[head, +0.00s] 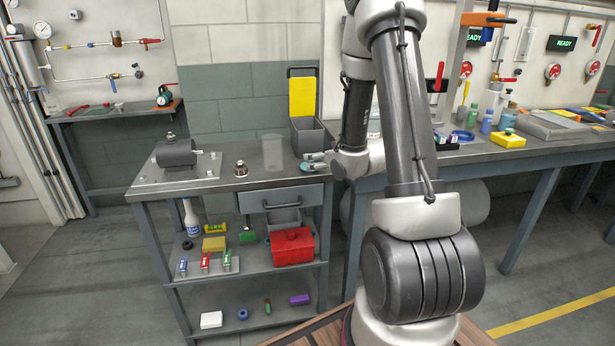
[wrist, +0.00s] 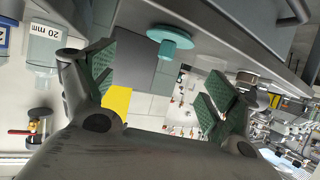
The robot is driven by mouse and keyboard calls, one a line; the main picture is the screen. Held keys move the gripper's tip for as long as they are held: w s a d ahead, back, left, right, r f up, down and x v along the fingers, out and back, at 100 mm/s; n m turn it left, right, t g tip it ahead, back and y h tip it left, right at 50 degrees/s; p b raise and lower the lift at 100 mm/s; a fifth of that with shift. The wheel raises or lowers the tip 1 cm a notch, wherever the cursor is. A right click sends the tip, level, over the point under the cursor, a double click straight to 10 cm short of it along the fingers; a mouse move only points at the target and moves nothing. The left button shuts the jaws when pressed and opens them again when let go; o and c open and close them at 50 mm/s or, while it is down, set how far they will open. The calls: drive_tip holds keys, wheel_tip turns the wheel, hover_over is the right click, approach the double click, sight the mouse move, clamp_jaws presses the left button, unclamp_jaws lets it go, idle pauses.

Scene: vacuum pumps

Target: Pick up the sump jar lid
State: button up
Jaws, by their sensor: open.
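The sump jar lid looks to be the teal disc with a small raised knob (wrist: 171,40), on the grey bench top in the wrist view. In the head view a bit of teal (head: 307,168) shows by my fingers at the bench's right end. My gripper (wrist: 158,82) is open and empty, with its green-padded fingers spread on either side of the lid's line. The lid appears beyond the fingertips, not touching them. In the head view my gripper (head: 314,159) is small and partly hidden by my wrist.
A clear jar (head: 272,152) stands left of my gripper. A grey bin with a yellow panel (head: 303,97) stands just behind. A small metal fitting (head: 240,169) and a dark cylinder on a plate (head: 176,154) are farther left. The workbench (head: 470,153) is to the right.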

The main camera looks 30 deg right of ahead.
drive_tip(key=x, duration=0.7)
drive_tip(key=shift+w+a+f, duration=0.25)
drive_tip(key=shift+a+f, duration=0.15)
drive_tip(key=shift+f, duration=0.05)
drive_tip(key=shift+c, duration=0.3)
drive_tip(key=c, duration=1)
